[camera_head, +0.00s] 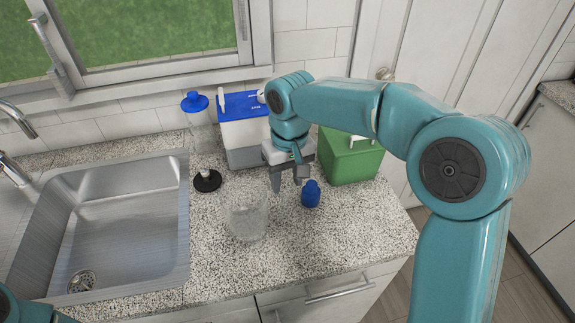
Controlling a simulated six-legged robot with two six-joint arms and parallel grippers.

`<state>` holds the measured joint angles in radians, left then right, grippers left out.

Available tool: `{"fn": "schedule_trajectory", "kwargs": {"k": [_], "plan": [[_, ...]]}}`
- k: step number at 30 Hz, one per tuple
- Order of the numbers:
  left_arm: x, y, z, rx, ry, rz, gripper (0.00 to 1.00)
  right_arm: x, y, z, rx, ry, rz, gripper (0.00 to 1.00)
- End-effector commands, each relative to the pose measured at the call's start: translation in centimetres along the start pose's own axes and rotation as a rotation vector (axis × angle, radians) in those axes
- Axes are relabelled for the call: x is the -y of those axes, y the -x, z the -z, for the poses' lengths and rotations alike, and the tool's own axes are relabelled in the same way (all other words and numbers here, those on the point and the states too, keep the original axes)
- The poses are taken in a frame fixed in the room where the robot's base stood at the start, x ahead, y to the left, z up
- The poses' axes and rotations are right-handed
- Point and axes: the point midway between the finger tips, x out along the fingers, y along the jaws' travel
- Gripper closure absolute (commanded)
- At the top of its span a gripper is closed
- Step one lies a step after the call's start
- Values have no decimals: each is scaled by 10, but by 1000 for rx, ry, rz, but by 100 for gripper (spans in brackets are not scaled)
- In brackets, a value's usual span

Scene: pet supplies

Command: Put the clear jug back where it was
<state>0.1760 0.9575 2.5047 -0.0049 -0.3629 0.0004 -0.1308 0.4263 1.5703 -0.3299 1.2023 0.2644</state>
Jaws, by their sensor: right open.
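A clear, see-through jug (247,218) stands on the speckled stone counter, right of the sink. My right gripper (289,186) is open and empty, pointing down behind and to the right of the jug, apart from it. A small blue item (311,194) is just right of its fingers; I cannot tell whether they touch. Of my left arm only a teal piece shows at the lower left corner; its gripper is out of view.
A steel sink (183,235) fills the left. Along the back stand a clear container with a blue lid (196,102), a blue-and-white box (240,133) and a green box (350,160). A small black round item (207,182) lies near the sink. The front counter is clear.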

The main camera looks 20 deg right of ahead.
Motion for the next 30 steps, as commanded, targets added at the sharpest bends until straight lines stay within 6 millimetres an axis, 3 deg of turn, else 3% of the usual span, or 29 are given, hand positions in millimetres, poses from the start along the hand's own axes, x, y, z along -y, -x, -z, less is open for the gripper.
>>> {"fn": "schedule_trajectory", "kwargs": {"k": [3,9,30], "plan": [[0,0,0,0,0,0,13,0,25,0,-3,0,0,56],[0,1,0,0,0,0,13,0,45,0,0,1,0,56],[0,1,0,0,0,0,13,0,47,-1,1,1,0,56]]}}
